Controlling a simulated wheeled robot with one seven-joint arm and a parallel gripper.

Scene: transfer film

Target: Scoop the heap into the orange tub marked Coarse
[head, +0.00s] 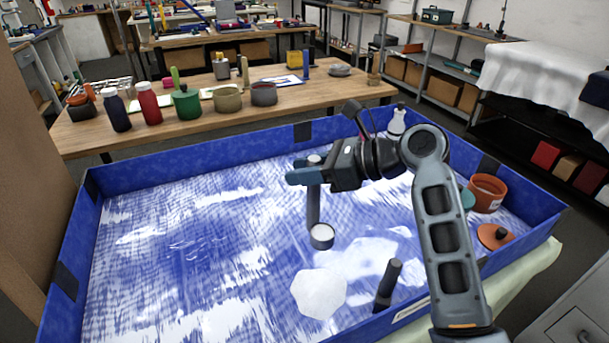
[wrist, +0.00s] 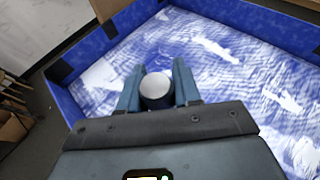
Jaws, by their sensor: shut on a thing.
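My gripper (head: 303,175) is shut on the dark upright handle of a scoop (head: 314,208). The scoop hangs down, and its small round cup shows a pale top; I cannot tell whether that is material inside. In the wrist view my gripper (wrist: 157,92) has a finger on each side of the scoop's round grey handle end (wrist: 157,86). The white heap (head: 319,293) lies in the blue tray, nearer to me than the scoop cup. An orange tub (head: 488,192) stands at the tray's right side, open at the top; no marking on it is readable.
The blue-walled tray (head: 210,155) surrounds the work area. An orange lid (head: 495,236) lies below the tub, and a teal thing (head: 467,198) is partly hidden by my arm. A dark upright post (head: 388,284) stands right of the heap. The tray's left half is clear.

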